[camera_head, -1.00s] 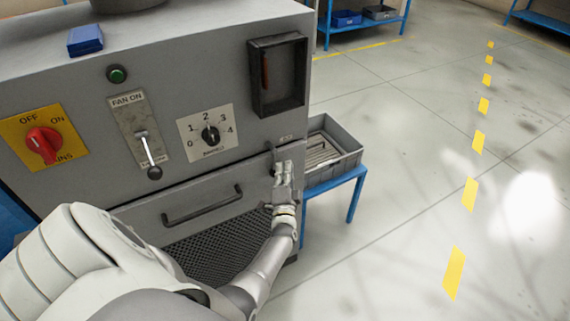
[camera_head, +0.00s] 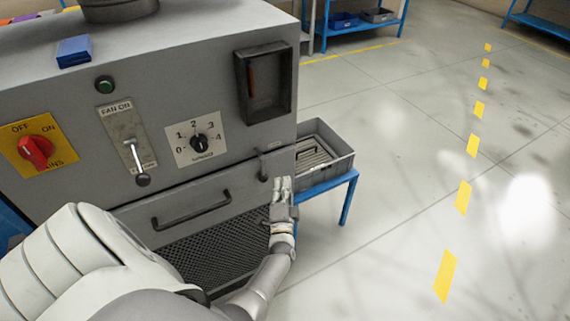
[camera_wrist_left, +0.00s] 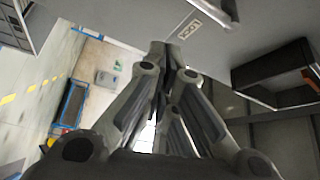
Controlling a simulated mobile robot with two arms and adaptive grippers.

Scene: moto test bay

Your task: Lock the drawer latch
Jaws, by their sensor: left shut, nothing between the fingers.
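The drawer (camera_head: 180,194) is the grey panel low on the machine, with a dark bar handle (camera_head: 191,212). Its front looks flush with the machine. The latch (camera_head: 263,168) is a small dark lever at the drawer's upper right, pointing roughly downward; whether it is locked I cannot tell. My left gripper (camera_head: 282,182) is just below and right of the latch, near the machine's right edge, apparently apart from it. Its fingers are shut and empty, as the left wrist view (camera_wrist_left: 165,55) also shows. My right gripper is not in view.
The panel carries a red mains switch (camera_head: 36,152), a fan lever (camera_head: 134,155), a rotary knob (camera_head: 202,143) and a dark open holder (camera_head: 265,82). A grey bin (camera_head: 340,168) on a blue stand is close right of the machine. Floor farther right is clear.

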